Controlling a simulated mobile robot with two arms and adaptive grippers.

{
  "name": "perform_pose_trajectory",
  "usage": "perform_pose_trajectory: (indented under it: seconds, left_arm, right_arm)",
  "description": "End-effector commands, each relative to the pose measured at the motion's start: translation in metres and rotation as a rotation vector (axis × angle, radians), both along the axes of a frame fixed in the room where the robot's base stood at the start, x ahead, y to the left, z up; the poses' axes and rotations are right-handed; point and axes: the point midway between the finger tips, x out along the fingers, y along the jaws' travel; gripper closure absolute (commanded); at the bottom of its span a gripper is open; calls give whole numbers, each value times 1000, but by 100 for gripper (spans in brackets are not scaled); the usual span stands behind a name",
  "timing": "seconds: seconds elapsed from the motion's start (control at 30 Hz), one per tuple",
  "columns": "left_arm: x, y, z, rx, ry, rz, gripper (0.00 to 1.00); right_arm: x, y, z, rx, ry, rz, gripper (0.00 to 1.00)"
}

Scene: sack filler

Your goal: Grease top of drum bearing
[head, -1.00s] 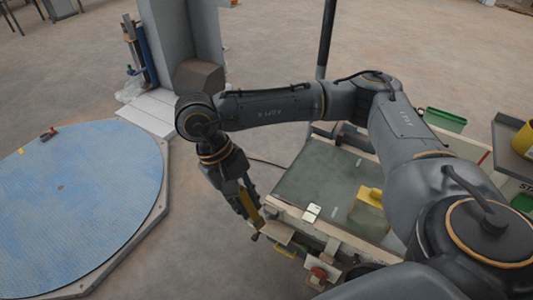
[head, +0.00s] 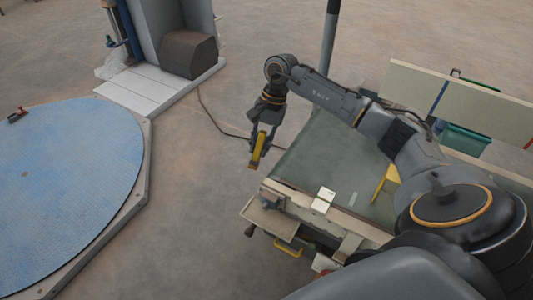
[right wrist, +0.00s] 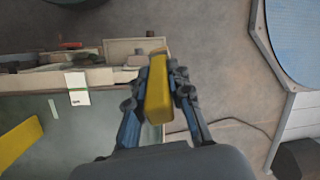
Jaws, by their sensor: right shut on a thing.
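My right gripper (head: 262,137) is shut on a long yellow block-like object (head: 257,152). It holds the object up in the air just left of the green-topped bench (head: 318,152). In the right wrist view, the yellow object (right wrist: 158,100) sits between the two dark fingers (right wrist: 160,75), and its far end reaches over the bench's edge. I cannot tell whether it is the grease tool. I cannot make out a drum bearing in either view. My left gripper is not in view.
A large blue round plate (head: 70,180) lies on the floor at left. A grey column with a white base (head: 155,88) and brown block (head: 188,53) stands behind. White cards (head: 323,199) and a yellow piece (head: 386,180) are on the bench.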

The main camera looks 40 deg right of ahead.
Motion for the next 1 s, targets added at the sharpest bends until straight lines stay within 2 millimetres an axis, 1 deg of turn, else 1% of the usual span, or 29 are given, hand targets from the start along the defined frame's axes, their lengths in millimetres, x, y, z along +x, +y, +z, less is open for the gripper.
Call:
perform_pose_trajectory:
  seconds: [0.03,0.07,0.2,0.33,0.47,0.63,0.8,1.0]
  left_arm:
    - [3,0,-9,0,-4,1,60]
    - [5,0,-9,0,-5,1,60]
    - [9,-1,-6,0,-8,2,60]
    - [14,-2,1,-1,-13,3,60]
    - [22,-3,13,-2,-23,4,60]
    - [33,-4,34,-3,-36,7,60]
    - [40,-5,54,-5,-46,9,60]
    - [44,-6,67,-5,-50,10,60]
  right_arm:
    - [1,-9,-18,7,-7,-32,100]
    - [2,-14,-22,9,-12,-47,100]
    - [4,-26,-30,16,-28,-86,100]
    - [4,-27,-35,16,-31,-91,100]
    - [4,-26,-45,17,-29,-91,100]
    - [4,-26,-60,18,-28,-89,100]
    - [4,-26,-71,17,-29,-88,100]
    - [4,-26,-78,17,-29,-88,100]
